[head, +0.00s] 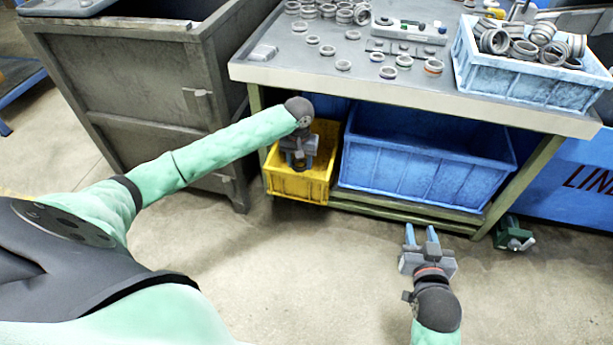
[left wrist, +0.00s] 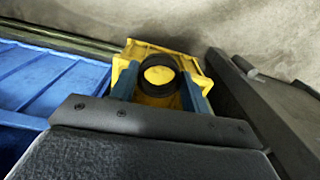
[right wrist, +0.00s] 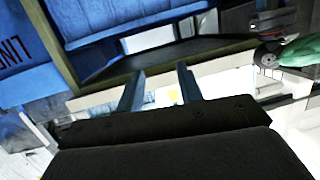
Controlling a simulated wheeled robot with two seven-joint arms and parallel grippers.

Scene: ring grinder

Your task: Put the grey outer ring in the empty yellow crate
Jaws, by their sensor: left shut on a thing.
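The yellow crate (head: 318,180) stands on the low shelf under the table, left of a big blue crate. My left gripper (head: 299,163) points down over the yellow crate. In the left wrist view my left gripper (left wrist: 158,92) is shut on a dark ring, the outer ring (left wrist: 143,82), with one finger on each side of it. The yellow crate's floor (left wrist: 158,75) shows through the ring's hole. How far the ring is above the floor I cannot tell. My right gripper (head: 422,237) is open and empty, over the floor in front of the table.
The table (head: 290,72) above holds several loose rings and a blue crate (head: 510,82) full of rings. The big blue crate (head: 420,165) on the shelf looks empty. A grey metal bin (head: 125,95) stands close on the left.

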